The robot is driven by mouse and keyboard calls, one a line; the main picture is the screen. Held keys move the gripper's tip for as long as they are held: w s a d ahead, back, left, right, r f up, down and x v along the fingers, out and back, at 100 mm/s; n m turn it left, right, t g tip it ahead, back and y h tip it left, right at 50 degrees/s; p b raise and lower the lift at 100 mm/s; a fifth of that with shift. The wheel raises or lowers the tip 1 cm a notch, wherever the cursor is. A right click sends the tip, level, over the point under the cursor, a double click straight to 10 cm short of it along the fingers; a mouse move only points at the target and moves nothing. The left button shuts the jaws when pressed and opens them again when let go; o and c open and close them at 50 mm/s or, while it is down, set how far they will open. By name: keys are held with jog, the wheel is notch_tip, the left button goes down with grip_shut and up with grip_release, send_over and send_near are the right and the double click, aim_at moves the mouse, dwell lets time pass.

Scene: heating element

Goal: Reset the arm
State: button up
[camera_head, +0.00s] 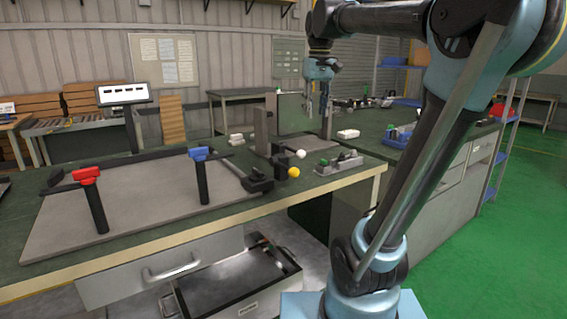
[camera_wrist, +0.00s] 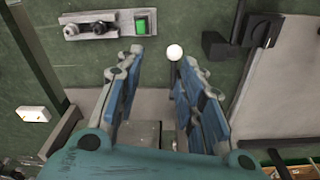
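My gripper (camera_head: 318,102) hangs at the end of my raised arm, above the back right part of the workbench in the head view. In the wrist view my gripper (camera_wrist: 148,68) has its two blue-grey fingers spread apart, with nothing between the tips. Below it is a bench fixture with a white ball knob (camera_wrist: 174,52), which also shows in the head view (camera_head: 301,154). No heating element can be made out.
The green workbench (camera_head: 340,180) carries a plate with a red-topped post (camera_head: 87,176) and a blue-topped post (camera_head: 199,154). An open drawer (camera_head: 240,285) juts out below. Green floor is clear at right.

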jog(key=s+d+f+m, duration=0.1)
jog(key=s+d+f, duration=0.2)
jog(key=s+f, duration=0.3)
jog(key=s+d+f+m, duration=0.1)
jog(key=s+f, duration=0.6)
jog(key=f, duration=0.9)
jog(key=s+d+f+m+t, duration=0.1)
jog(key=s+d+f, duration=0.3)
jog(key=s+f, duration=0.3)
notch_tip(320, 180, down, 4)
jog(key=shift+d+f+m, duration=0.25)
jog(key=shift+d+m, duration=0.05)
jog(key=shift+d, duration=0.05)
jog(key=shift+s, duration=0.1)
